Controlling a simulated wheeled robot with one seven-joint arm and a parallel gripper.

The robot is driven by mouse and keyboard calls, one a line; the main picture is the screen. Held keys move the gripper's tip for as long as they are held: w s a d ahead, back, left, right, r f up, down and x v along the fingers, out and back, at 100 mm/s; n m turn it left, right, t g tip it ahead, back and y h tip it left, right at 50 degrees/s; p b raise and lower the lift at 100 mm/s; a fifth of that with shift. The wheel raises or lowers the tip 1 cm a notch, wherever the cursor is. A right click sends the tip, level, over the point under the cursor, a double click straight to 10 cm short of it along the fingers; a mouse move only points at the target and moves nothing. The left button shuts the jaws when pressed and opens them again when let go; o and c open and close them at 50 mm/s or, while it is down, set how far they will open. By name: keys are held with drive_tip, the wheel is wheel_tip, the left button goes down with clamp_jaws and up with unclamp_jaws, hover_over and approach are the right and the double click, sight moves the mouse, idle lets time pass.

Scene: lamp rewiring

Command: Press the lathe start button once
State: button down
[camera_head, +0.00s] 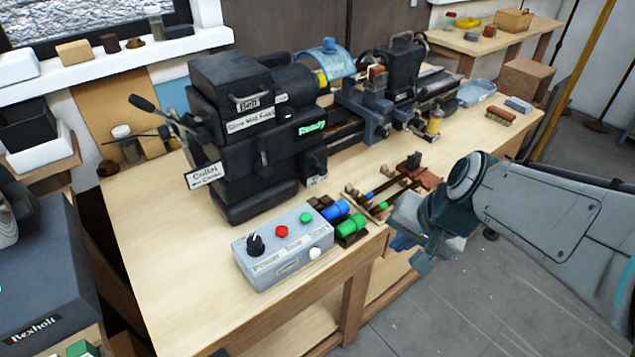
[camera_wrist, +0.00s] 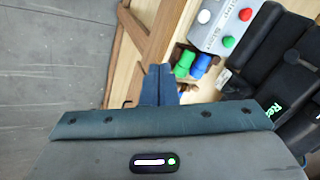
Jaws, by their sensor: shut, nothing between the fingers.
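A grey control box (camera_head: 262,272) sits near the front edge of the bench.
Blue (camera_head: 335,210) and green (camera_head: 352,225) cylinders in dark holders stand between box and gripper. Small tools (camera_head: 385,195) lie on the bench (camera_head: 150,250) behind the gripper. A yellow pole (camera_head: 575,80) rises at the right. Bare floor lies in front.

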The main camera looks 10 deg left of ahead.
drive_tip(key=w+a+r+m+y+p, duration=0.25)
drive_tip(key=w+a+m, duration=0.35)
drive_tip(key=a, duration=0.5)
drive_tip(key=m+t+y+p, duration=0.1)
drive_tip(key=m+y+p, duration=0.1)
drive_tip(key=m, duration=0.4)
hover_over(310, 219)
wheel_tip(310, 219, down, 2)
drive_tip(key=shift+w+f, duration=0.1)
drive_tip(key=shift+f, duration=0.15)
wheel_tip(310, 219, down, 8)
drive_tip(key=b, duration=0.8)
drive_tip(key=shift+f, duration=0.25)
drive_tip(key=shift+f+b, duration=0.4)
drive_tip(key=shift+b, duration=0.15)
